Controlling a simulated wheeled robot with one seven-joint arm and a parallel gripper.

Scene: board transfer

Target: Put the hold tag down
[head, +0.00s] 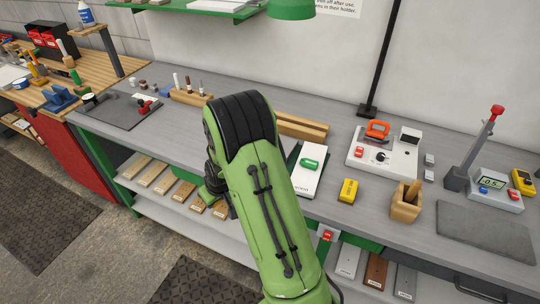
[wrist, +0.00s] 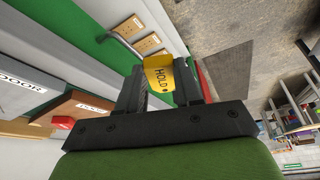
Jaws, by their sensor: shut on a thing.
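The hold tag (wrist: 158,75) is a yellow tag with the word HOLD in dark letters. In the wrist view it sits between the fingers of my gripper (wrist: 165,85), which is shut on it. The tag's printed face is turned to the wrist camera. The floor and part of the bench's lower side show behind it. In the head view my green arm covers the middle of the picture, and I cannot make out the tag or the fingertips there.
The grey bench (head: 328,221) runs across the head view. On it are a white board (head: 306,183) with a green item, a yellow block (head: 348,190), a wooden cup (head: 406,208) and a grey mat (head: 485,232). The lower shelf (head: 166,208) holds several boards.

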